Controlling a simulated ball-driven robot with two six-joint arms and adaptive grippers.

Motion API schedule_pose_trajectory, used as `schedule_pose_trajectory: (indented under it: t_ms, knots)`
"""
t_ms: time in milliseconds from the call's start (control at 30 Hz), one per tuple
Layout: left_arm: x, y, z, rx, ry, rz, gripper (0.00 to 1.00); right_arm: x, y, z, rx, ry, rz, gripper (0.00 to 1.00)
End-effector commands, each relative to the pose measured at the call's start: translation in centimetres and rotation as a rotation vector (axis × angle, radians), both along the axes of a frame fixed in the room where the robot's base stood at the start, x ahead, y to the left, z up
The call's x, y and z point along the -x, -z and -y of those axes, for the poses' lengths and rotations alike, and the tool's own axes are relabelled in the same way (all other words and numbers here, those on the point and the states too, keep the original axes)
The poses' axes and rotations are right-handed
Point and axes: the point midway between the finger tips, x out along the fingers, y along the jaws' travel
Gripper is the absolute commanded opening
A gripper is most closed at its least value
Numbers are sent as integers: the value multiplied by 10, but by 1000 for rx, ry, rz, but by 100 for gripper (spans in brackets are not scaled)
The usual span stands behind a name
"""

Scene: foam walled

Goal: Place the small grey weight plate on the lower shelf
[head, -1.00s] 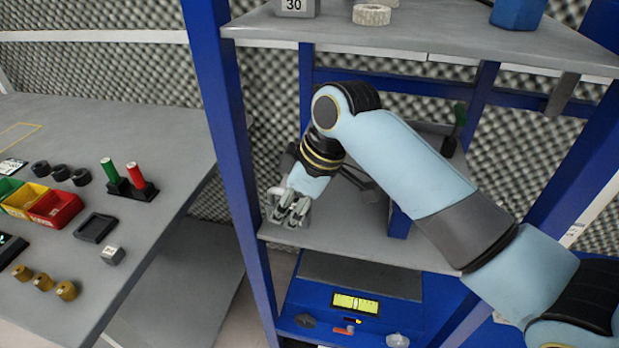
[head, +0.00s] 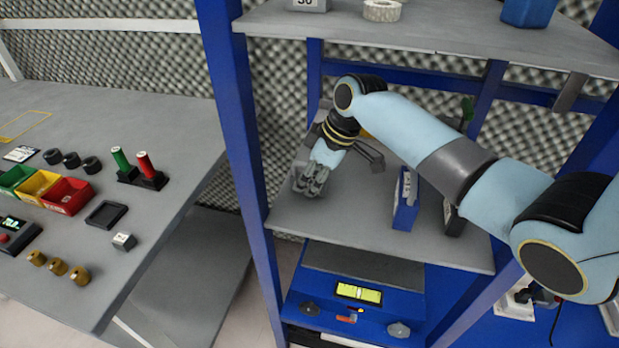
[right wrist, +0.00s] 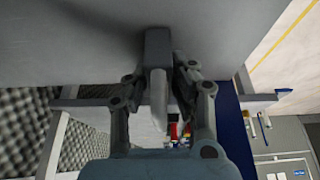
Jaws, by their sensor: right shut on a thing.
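My right gripper (head: 314,182) is low over the left part of the lower shelf (head: 340,222), behind its front edge. In the right wrist view the gripper (right wrist: 160,85) is shut on a small grey block-like piece, which I take for the small grey weight plate (right wrist: 158,48). The piece stands upright between the fingers, close to a grey surface. In the head view its grey side shows only partly beside the fingers, and I cannot tell whether it touches the shelf. My left gripper is not in view.
A blue upright object (head: 405,200) stands on the lower shelf to the right of my gripper. The upper shelf (head: 440,40) is overhead, with a blue post (head: 240,150) to the left. The shelf's front middle is clear. A side table (head: 180,230) holds bins and small parts.

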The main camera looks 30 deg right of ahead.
Motion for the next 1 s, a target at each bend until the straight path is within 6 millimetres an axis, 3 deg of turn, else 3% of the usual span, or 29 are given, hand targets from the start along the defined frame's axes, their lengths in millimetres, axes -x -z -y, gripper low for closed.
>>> schedule_pose_trajectory:
  t_ms: [100,133,300,633,1000]
  knots:
    - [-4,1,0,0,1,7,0,-1,2,0,-1,0,2,0]
    - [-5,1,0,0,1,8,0,0,2,0,-1,0,-1,24]
    - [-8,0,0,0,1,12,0,0,2,0,-1,0,-1,45]
    - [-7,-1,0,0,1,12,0,1,-4,1,1,0,2,45]
    - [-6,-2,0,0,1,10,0,18,-59,17,2,0,1,45]
